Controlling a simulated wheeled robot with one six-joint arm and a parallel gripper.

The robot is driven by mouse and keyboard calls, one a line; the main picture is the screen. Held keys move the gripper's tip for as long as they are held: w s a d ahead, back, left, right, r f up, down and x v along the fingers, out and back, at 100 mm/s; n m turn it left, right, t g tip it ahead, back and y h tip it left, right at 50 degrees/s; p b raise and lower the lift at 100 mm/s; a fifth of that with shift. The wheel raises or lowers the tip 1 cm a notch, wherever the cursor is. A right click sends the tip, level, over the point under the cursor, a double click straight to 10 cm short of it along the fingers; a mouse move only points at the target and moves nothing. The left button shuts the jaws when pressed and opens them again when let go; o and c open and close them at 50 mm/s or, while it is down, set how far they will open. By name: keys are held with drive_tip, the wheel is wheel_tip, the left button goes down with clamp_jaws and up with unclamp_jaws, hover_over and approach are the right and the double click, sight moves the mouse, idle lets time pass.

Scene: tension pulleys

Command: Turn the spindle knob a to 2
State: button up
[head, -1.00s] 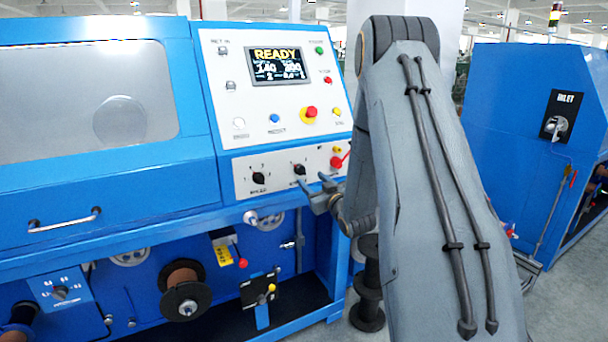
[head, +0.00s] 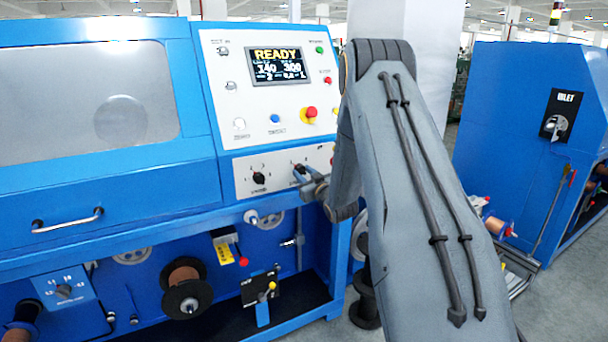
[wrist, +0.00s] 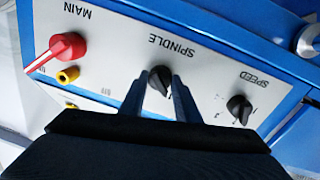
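The black speed knob (wrist: 240,107) sits beside the spindle knob. On the other side are the red main switch (wrist: 66,47) and a yellow button (wrist: 68,76). Above the knobs in the head view are a red stop button (head: 310,113) and a screen (head: 276,66) reading READY.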

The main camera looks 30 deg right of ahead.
drive_tip(key=c, duration=0.5)
drive_tip(key=shift+o, duration=0.2)
drive_tip(key=m, duration=0.3)
drive_tip(key=shift+m, duration=0.3)
drive_tip(key=m, duration=0.4)
drive_tip(key=shift+g, duration=0.3)
drive_tip(key=m+p, duration=0.1)
drive_tip(key=m, duration=0.4)
drive_tip(key=shift+d+r+m+y, duration=0.1)
drive_tip(key=shift+r+m+y, duration=0.05)
drive_tip(key=shift+m+y, duration=0.15)
drive_tip(key=shift+m+y+p, duration=0.3)
drive_tip(key=shift+m+p, duration=0.35)
drive_tip(key=shift+m, duration=1.35)
